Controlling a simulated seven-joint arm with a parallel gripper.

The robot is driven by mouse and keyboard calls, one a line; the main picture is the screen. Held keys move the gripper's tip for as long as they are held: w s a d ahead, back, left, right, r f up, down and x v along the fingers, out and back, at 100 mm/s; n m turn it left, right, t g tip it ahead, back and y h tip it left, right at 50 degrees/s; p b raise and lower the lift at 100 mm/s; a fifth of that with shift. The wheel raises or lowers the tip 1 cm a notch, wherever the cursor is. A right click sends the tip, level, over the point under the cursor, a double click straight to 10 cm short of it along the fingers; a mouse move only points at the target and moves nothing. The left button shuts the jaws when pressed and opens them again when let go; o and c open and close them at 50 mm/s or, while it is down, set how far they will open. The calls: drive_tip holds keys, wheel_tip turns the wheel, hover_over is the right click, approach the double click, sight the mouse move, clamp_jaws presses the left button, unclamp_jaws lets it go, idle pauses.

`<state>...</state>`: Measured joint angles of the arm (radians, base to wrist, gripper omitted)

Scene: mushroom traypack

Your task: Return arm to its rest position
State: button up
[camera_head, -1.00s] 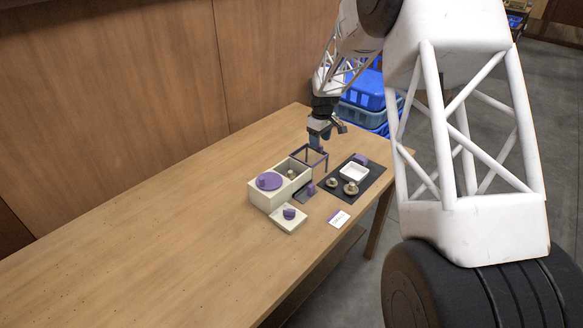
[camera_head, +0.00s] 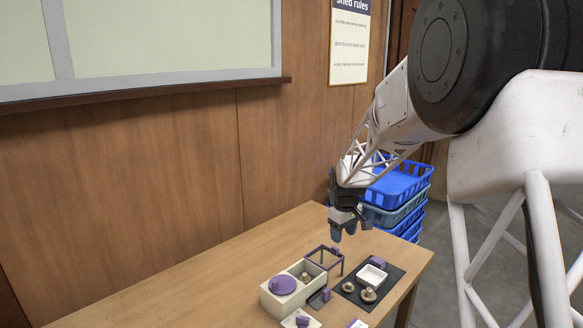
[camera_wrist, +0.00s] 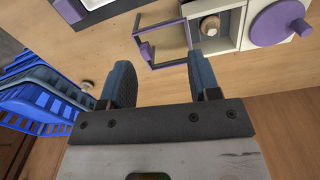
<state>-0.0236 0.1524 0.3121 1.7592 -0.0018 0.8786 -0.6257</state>
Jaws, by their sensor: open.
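My gripper (camera_head: 345,232) is open and empty, held in the air above the far right part of the table. In the wrist view its two dark blue fingers (camera_wrist: 160,80) stand wide apart with bare wood between them. Below it in the head view is an open purple frame (camera_head: 325,258) at the end of a cream box (camera_head: 283,304). The box has a round purple lid (camera_head: 283,284) and a mushroom (camera_head: 306,278) in an open compartment. My gripper appears clear of all of these.
A dark mat (camera_head: 393,278) holds a white tray (camera_head: 371,275), mushrooms (camera_head: 368,295) and a purple block (camera_head: 377,262). A small tan object (camera_wrist: 87,85) shows near the left finger in the wrist view. Stacked blue crates (camera_head: 402,190) stand beyond the table (camera_head: 200,280). A wooden wall stands behind.

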drive_tip(key=s+d+r+m, duration=0.1)
drive_tip(key=s+r, duration=0.3)
drive_tip(key=s, duration=0.4)
drive_tip(key=s+r+m+t, duration=0.15)
drive_tip(key=s+r, duration=0.25)
drive_tip(key=s, duration=0.4)
drive_tip(key=s+d+r+m, duration=0.1)
drive_tip(key=s+r, duration=0.4)
drive_tip(key=s, duration=0.3)
drive_tip(key=s+f+m, duration=0.1)
drive_tip(key=s+m, duration=0.3)
drive_tip(key=s, duration=2)
drive_tip(key=shift+s+t, duration=0.2)
drive_tip(key=shift+t, duration=0.15)
